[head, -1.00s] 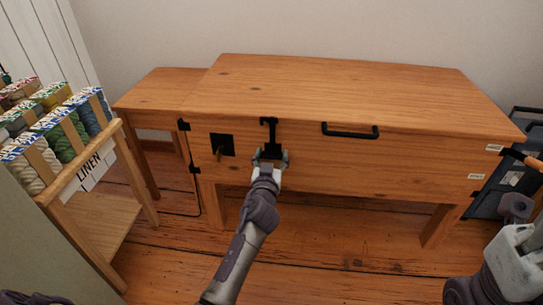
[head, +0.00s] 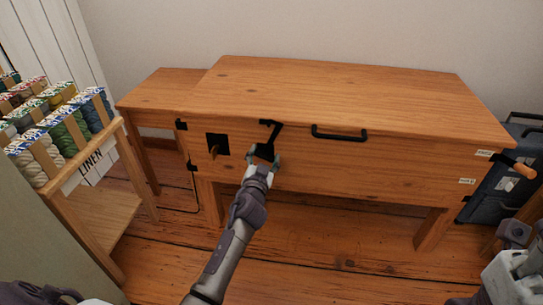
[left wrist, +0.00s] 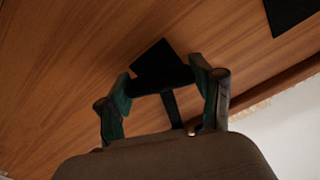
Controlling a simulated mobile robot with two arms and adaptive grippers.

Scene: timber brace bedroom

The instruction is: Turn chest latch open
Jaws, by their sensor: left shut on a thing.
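The wooden chest (head: 350,90) stands on legs against the wall. Its black latch (head: 270,132) is on the front, left of the middle, and leans, its lower end swung left of its top. My left gripper (head: 262,162) is shut on the latch's wide lower end. In the left wrist view, the fingers of my left gripper (left wrist: 168,88) stand on either side of the black latch (left wrist: 160,62) against the wood. My right arm shows at the lower right, but its fingers are not visible.
A black plate with a small knob (head: 218,145) is left of the latch, and a black bar handle (head: 340,134) is right of it. An orange-handled part (head: 520,169) sticks out at the chest's right end. A yarn shelf (head: 62,172) stands at the left.

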